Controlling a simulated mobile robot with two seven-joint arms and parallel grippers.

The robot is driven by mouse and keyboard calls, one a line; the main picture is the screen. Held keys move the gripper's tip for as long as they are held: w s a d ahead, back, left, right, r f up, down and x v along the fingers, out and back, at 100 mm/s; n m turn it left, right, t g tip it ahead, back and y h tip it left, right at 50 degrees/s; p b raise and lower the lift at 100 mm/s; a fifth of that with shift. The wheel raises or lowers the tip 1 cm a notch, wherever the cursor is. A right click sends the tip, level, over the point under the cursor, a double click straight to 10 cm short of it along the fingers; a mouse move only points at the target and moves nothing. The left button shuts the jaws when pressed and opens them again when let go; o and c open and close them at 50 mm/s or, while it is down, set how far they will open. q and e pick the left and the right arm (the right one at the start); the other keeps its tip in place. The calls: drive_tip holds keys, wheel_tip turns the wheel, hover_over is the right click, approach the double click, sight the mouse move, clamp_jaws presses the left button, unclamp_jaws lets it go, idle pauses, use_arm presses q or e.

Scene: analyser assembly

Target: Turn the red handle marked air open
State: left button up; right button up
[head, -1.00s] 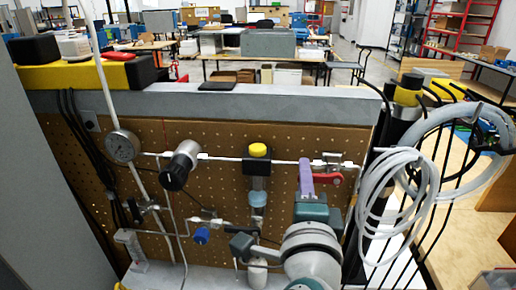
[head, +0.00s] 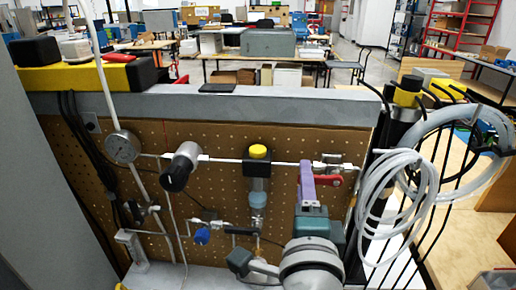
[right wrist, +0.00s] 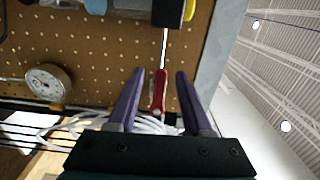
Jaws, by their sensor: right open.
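The red handle (head: 328,180) is on the pipe fitting at the right of the perforated board in the head view, just right of my right gripper (head: 307,172). In the right wrist view the red handle (right wrist: 158,92) shows between the two purple fingers of my right gripper (right wrist: 160,74). The fingers are apart, with a gap on both sides of the handle. The handle's marking is not legible. In the head view the fingers hide part of the handle and fitting. My left gripper is not in view.
The perforated board (head: 225,136) carries a gauge (head: 122,148), a black-ended regulator (head: 180,166), a yellow-topped filter (head: 258,165) and a blue knob (head: 202,236). Coiled pale hoses (head: 398,195) hang close on the right. A grey beam (head: 290,106) runs along the board's top.

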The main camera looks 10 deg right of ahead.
drive_tip(key=v, duration=0.8)
drive_tip(key=shift+p, duration=0.3)
